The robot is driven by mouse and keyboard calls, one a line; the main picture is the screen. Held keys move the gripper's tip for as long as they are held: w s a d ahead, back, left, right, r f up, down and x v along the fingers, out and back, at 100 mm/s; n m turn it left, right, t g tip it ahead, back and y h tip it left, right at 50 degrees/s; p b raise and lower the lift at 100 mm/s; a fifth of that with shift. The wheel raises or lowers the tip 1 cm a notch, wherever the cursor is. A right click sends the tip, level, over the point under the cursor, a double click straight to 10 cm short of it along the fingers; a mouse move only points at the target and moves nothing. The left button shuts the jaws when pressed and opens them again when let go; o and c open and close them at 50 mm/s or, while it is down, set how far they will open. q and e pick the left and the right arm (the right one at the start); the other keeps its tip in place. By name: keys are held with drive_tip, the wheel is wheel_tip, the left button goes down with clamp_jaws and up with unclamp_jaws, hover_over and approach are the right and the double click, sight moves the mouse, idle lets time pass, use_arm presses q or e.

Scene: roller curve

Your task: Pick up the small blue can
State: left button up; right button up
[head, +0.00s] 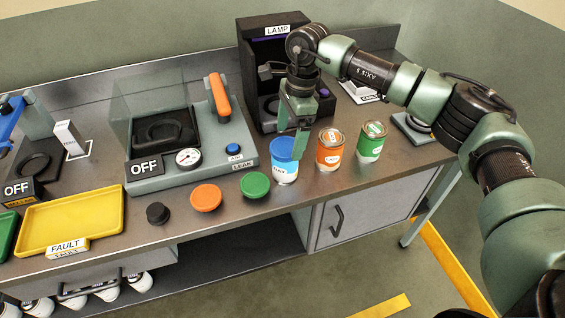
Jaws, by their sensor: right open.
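The small blue can (284,169) has a blue lid and a white lower label. It stands upright on the metal bench, left of an orange can (330,149) and a green can (371,142). My right gripper (299,143) points down at the blue can, just above and behind its right side as seen here. The gripper is open and looks empty. Whether a finger touches the can is unclear, and its far finger is partly hidden. My left gripper is out of view.
An orange lid (206,197), a green lid (255,185) and a black knob (158,213) lie left of the can. The LAMP box (263,62) stands behind, the leak tester (190,165) to the left. A yellow tray (72,220) is far left. The bench's front edge is close.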

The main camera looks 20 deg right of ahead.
sight(287, 145)
drive_tip(key=shift+w+f, duration=0.3)
drive_tip(key=shift+f, duration=0.2)
drive_tip(key=shift+w+f, duration=0.15)
drive_tip(key=shift+f, duration=0.45)
drive_tip(key=shift+s+a+f+p, duration=0.2)
drive_tip(key=shift+s+f+p, duration=0.05)
drive_tip(key=shift+f+p, duration=0.45)
drive_tip(key=f, duration=0.1)
drive_tip(key=f+p, duration=0.1)
drive_tip(key=f, duration=0.1)
drive_tip(key=f+p, duration=0.1)
drive_tip(key=shift+a+f, duration=0.3)
drive_tip(key=shift+f, duration=0.2)
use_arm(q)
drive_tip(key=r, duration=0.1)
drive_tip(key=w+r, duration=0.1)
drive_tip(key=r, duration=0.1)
use_arm(e)
drive_tip(key=c, duration=1.5)
drive_tip(key=shift+r, duration=0.1)
